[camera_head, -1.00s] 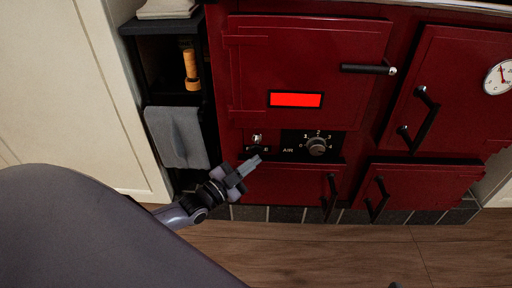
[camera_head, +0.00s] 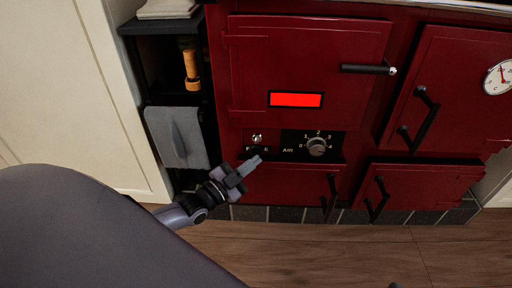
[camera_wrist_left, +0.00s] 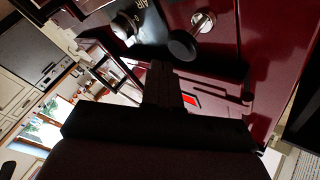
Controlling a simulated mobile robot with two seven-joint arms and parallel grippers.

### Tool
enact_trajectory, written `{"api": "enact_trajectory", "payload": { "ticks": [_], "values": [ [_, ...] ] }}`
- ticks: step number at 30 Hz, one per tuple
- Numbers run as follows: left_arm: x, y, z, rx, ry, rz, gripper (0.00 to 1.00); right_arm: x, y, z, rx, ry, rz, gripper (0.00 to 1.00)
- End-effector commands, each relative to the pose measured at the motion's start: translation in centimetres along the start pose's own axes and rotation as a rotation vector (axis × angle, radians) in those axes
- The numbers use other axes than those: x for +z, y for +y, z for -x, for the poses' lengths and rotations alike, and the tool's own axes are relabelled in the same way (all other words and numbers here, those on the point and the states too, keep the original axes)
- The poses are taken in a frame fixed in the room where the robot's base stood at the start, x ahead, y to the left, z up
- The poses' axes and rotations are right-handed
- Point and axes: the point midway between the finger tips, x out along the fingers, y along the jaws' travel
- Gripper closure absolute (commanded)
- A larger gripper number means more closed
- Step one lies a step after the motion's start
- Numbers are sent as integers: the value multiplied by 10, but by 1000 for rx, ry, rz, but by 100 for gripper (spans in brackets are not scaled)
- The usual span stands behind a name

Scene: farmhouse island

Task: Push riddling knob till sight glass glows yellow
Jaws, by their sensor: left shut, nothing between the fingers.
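The sight glass (camera_head: 296,100) on the upper left door of the dark red range glows red. The riddling knob (camera_wrist_left: 183,45) shows in the left wrist view as a black ball next to a round chrome fitting (camera_wrist_left: 203,22). In the head view, the chrome fitting (camera_head: 257,138) is small, left of the air dial, and the black ball is hard to make out against the dark panel. My left gripper (camera_head: 256,160) is shut and empty, its tips just below the knob. Whether they touch it I cannot tell. My right gripper is not in view.
The air dial (camera_head: 317,147) sits just right of the fitting. Black door handles (camera_head: 368,69) stick out from the range. A grey cloth (camera_head: 177,137) and a wooden-handled tool (camera_head: 191,70) are at the dark shelf on the left. The wooden floor (camera_head: 350,250) in front is clear.

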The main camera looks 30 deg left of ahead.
Motion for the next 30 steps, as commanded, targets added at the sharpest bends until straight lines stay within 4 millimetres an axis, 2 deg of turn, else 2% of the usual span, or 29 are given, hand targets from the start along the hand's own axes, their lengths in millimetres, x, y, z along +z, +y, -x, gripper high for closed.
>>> {"api": "enact_trajectory", "payload": {
  "ticks": [30],
  "values": [
    [5,-5,-6,0,0,0,100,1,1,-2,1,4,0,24]
  ]
}}
